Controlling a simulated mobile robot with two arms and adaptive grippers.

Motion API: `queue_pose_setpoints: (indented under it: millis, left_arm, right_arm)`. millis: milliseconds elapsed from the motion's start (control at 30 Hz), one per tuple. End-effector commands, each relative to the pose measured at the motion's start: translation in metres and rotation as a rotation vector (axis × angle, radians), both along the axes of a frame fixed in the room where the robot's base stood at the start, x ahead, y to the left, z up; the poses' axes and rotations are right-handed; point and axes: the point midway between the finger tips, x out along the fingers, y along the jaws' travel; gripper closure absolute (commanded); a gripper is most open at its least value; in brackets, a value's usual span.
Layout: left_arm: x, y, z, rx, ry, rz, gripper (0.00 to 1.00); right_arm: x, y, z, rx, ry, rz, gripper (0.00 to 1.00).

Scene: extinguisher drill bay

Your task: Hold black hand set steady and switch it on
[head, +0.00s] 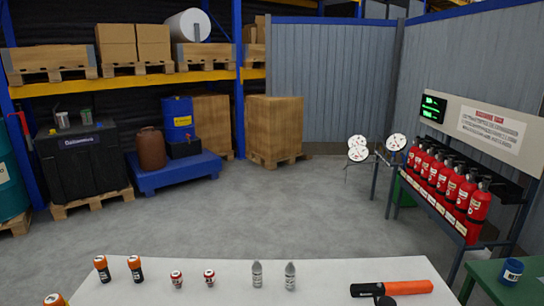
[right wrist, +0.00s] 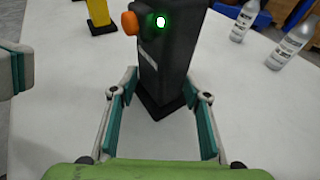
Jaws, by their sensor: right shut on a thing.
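The black hand set (right wrist: 168,65) stands upright on the pale table top (right wrist: 255,110) in the right wrist view. It has an orange knob (right wrist: 130,23) at its upper left and a bright green light (right wrist: 160,21) glowing near its top. My right gripper (right wrist: 160,88) is shut on its lower body, one teal pad at each side. Part of my left gripper (right wrist: 18,68) shows at the left edge, apart from the hand set; its jaws cannot be made out. In the head view neither gripper shows, and I cannot pick out the hand set for certain.
A yellow device (right wrist: 100,15) stands behind left in the wrist view, and two bottles (right wrist: 243,22) stand at right. The head view shows orange-black torches (head: 135,267), small red-white items (head: 177,279) and a long orange-black item (head: 392,288) on the table.

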Motion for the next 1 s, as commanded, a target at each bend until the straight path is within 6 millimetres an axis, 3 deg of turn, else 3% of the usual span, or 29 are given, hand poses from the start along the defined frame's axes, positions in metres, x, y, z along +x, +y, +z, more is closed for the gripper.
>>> queue_pose_setpoints:
  millis: [367,400,467,833,1000]
  left_arm:
    - [-0.01,0.0,0.001,0.0,-0.001,0.0,1.0]
    - [-0.01,0.0,0.0,0.0,-0.001,0.0,1.0]
    - [-0.01,0.0,0.0,0.0,-0.001,0.0,1.0]
    - [-0.009,0.0,0.0,0.0,-0.001,0.0,1.0]
    - [-0.009,0.0,0.0,0.0,-0.001,0.0,1.0]
  right_arm:
    - [0.0,0.0,-0.001,-0.001,0.001,0.0,0.76]
    - [0.0,0.0,-0.001,-0.001,0.001,0.0,0.52]
    - [0.0,0.0,-0.001,-0.001,0.001,0.0,0.38]
    - [-0.001,-0.002,0.0,-0.001,0.001,0.0,0.38]
    - [-0.012,-0.018,0.005,-0.003,0.001,-0.001,0.38]
